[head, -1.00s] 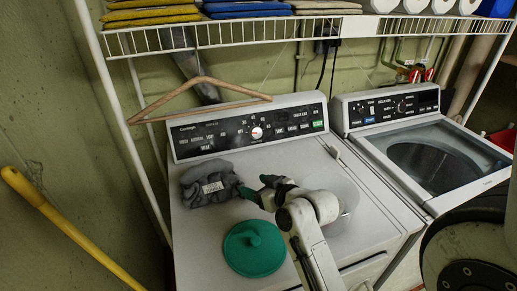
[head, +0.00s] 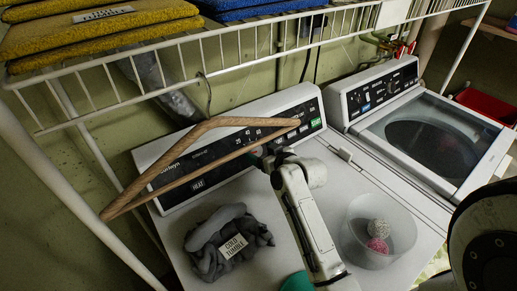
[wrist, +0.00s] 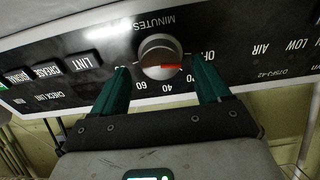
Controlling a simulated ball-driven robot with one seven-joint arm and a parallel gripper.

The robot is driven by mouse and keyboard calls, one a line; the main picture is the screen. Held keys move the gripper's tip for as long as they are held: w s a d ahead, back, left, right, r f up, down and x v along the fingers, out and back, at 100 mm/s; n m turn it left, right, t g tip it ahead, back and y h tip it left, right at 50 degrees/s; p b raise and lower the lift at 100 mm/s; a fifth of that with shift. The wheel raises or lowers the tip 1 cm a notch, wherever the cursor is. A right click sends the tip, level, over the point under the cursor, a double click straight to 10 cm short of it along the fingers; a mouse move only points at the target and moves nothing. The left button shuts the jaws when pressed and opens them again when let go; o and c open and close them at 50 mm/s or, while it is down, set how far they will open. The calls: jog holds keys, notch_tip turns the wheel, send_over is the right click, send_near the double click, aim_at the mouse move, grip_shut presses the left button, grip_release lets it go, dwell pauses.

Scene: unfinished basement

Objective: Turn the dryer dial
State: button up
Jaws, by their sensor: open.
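The dryer (head: 325,175) is white with a black control panel along its back. In the wrist view the dial (wrist: 160,56) is a round silver knob with a red pointer, below the upside-down word MINUTES and among numbers. My gripper (wrist: 163,74) is open, with one green finger on each side of the dial's lower part; I cannot tell whether they touch it. In the head view my gripper (head: 262,157) is at the panel, partly hidden by my arm and a wooden hanger (head: 205,165). The dial is hidden there.
The hanger hangs from a wire shelf (head: 235,35) across the panel. Grey cloth (head: 215,240) labelled COLD TUMBLE lies on the dryer top. A clear bowl (head: 365,247) with two balls stands right of my arm, a green lid (head: 297,282) at front. A washer (head: 430,140) stands right.

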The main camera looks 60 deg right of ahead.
jog(key=shift+x, duration=1.1)
jog(key=shift+a, duration=0.1)
jog(key=c, duration=1)
